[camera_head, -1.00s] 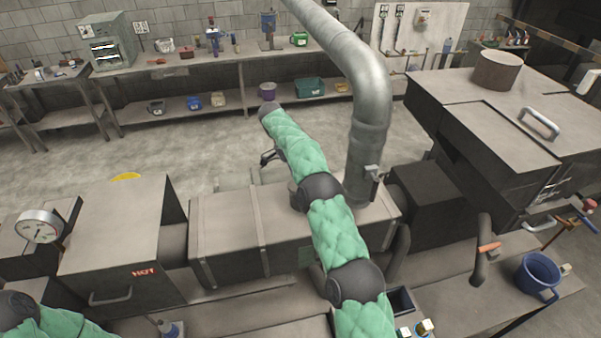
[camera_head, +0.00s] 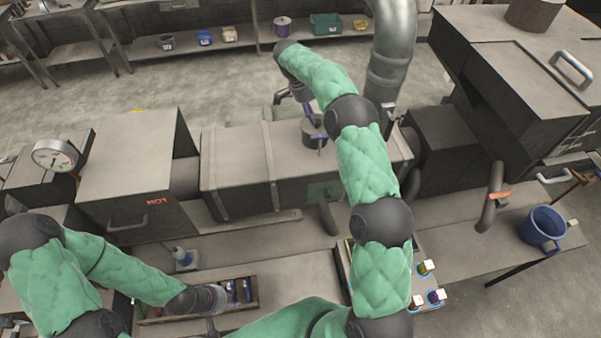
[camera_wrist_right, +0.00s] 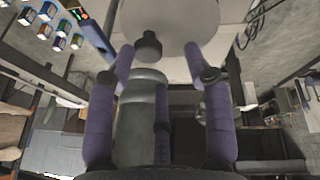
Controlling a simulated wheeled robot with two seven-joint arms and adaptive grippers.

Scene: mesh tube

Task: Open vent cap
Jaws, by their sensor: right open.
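In the head view, a dark round cap (camera_head: 308,137) stands on top of the long grey box, partly hidden by my right gripper (camera_head: 314,121). In the right wrist view, a pale rounded disc (camera_wrist_right: 172,22) with a dark round knob (camera_wrist_right: 148,47) lies ahead of my right gripper (camera_wrist_right: 158,53). Its purple fingers are spread to both sides of the knob, which looks apart from them. The right gripper is open and holds nothing visible. My left gripper (camera_head: 213,304) hangs over a tool tray (camera_head: 255,291) at the front; its fingers are unclear.
The long grey box (camera_head: 235,158) sits between a box marked HOT (camera_head: 140,160) and a dark block (camera_head: 447,150). A gauge (camera_head: 55,155) stands left and a blue mug (camera_head: 542,228) right.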

